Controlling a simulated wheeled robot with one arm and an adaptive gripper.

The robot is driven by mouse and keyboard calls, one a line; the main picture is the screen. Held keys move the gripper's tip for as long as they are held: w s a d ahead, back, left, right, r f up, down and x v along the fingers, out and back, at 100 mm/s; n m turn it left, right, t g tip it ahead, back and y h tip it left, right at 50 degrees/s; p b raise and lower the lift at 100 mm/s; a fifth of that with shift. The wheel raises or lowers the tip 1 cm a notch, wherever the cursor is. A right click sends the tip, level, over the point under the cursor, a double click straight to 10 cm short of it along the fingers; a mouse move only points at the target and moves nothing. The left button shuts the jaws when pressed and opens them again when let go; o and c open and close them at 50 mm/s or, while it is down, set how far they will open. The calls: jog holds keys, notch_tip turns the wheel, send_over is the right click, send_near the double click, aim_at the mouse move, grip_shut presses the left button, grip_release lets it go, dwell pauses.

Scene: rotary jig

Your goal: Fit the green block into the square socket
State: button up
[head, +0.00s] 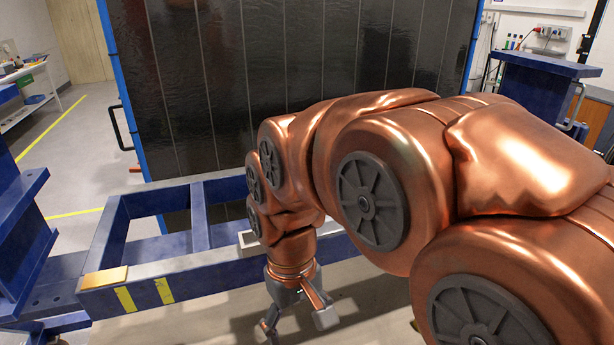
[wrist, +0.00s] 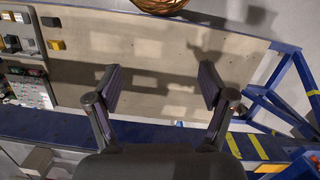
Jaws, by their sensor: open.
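My gripper (head: 296,326) hangs at the bottom of the head view, in front of the blue frame. In the wrist view its two dark fingers (wrist: 158,88) are spread wide with nothing between them. They are above a beige tabletop (wrist: 150,75). I cannot make out a green block in either view. I cannot identify the square socket either. My arm covers much of the head view's middle and right.
A blue steel frame (head: 225,265) holds a tall dark panel (head: 200,90). In the wrist view, a yellow block (wrist: 57,45) and a black block (wrist: 50,21) lie at the tabletop's left. Several grey parts lie beyond them. The tabletop's middle is bare.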

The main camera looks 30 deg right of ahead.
jog(key=w+d+r+p, duration=0.1)
jog(key=w+d+r, duration=0.2)
jog(key=w, duration=0.4)
jog(key=w+d+r+m+p, duration=0.1)
jog(key=w+d+r+p, duration=0.2)
jog(key=w, duration=0.4)
jog(key=w+d+r, duration=0.4)
jog(key=w, duration=0.3)
jog(key=shift+m+t, duration=0.8)
jog(key=w+d+p, duration=0.1)
jog(key=w+d, duration=0.4)
jog(key=d, duration=0.1)
jog(key=w+d+p, duration=0.2)
jog(key=w+d, duration=0.3)
jog(key=d, duration=0.1)
jog(key=w+d+p, duration=0.1)
jog(key=w+d, duration=0.4)
jog(key=d, duration=0.1)
jog(key=shift+r+p, duration=0.2)
jog(key=shift+p, duration=0.15)
jog(key=shift+w+d+f, duration=0.1)
jog(key=shift+d+f, duration=0.15)
jog(key=shift+d, duration=0.15)
jog(key=shift+f, duration=0.2)
jog(key=shift+f+b, duration=2.65)
jog(key=shift+f, duration=0.05)
jog(key=shift+a+p, duration=0.15)
jog(key=shift+p, duration=0.15)
jog(key=shift+f, duration=0.9)
